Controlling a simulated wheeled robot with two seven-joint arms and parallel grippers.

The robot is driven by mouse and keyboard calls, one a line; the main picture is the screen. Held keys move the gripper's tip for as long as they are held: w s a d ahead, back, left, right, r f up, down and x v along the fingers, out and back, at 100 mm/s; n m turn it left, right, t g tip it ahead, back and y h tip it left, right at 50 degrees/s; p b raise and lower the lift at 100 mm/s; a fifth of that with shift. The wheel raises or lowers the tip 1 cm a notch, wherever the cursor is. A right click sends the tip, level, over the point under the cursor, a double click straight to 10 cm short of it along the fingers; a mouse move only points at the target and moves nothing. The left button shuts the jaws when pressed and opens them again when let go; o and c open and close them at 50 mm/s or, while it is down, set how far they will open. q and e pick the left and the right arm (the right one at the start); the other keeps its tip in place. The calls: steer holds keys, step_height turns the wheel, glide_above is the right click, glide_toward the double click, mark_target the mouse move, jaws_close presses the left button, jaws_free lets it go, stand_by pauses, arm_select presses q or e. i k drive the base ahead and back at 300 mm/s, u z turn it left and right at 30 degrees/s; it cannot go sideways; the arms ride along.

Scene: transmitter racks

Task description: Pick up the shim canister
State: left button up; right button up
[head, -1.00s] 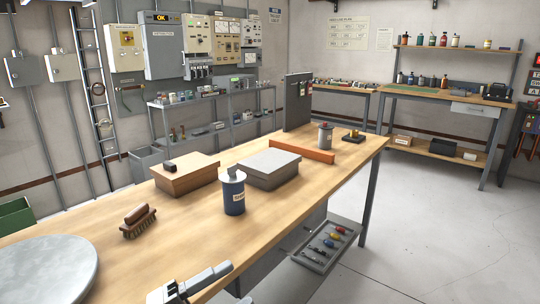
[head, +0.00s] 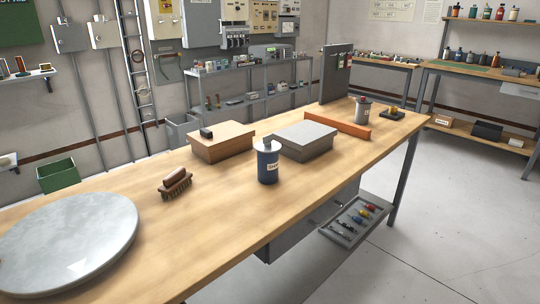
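A blue canister (head: 268,164) with a pale lid and a white label stands upright on the wooden workbench (head: 225,212), near its middle. A smaller grey canister (head: 362,110) with a red top and a pale label stands farther back at the right end. Both labels are too small to read surely, so I cannot tell which one is the shim canister. Neither of my grippers is in view.
Behind the blue canister are a wooden box (head: 221,143) and a grey box (head: 305,142). An orange bar (head: 337,125) lies beyond. A brush (head: 175,184) and a round grey plate (head: 68,242) lie to the left. The bench front is clear.

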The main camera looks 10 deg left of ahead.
mark_target(268, 158)
steer(key=z, duration=1.25)
steer(key=i, duration=1.6)
steer(key=u, duration=3.4)
